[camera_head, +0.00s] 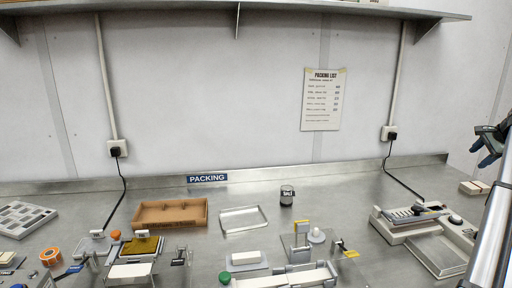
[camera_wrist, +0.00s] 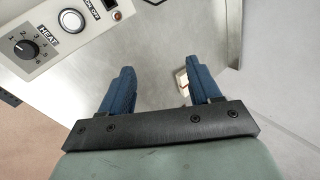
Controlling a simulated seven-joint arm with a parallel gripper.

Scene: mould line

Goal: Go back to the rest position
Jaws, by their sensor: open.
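My gripper (camera_head: 490,142) is at the far right of the head view, raised above the right end of the steel bench. In the wrist view my gripper (camera_wrist: 159,92) shows two blue fingers spread wide apart. Nothing is between the fingers. Below it are bare bench top and, by the right finger, part of a small white block stack (camera_wrist: 184,84). The same stack seems to lie at the bench's right end in the head view (camera_head: 473,187).
A machine with a heat dial (camera_wrist: 26,48) stands left of my gripper; in the head view it is the grey unit (camera_head: 407,226) at right. A brown tray (camera_head: 171,224), a metal tray (camera_head: 243,231) and a dark tin (camera_head: 287,195) stand mid-bench. A shelf (camera_head: 300,10) runs above.

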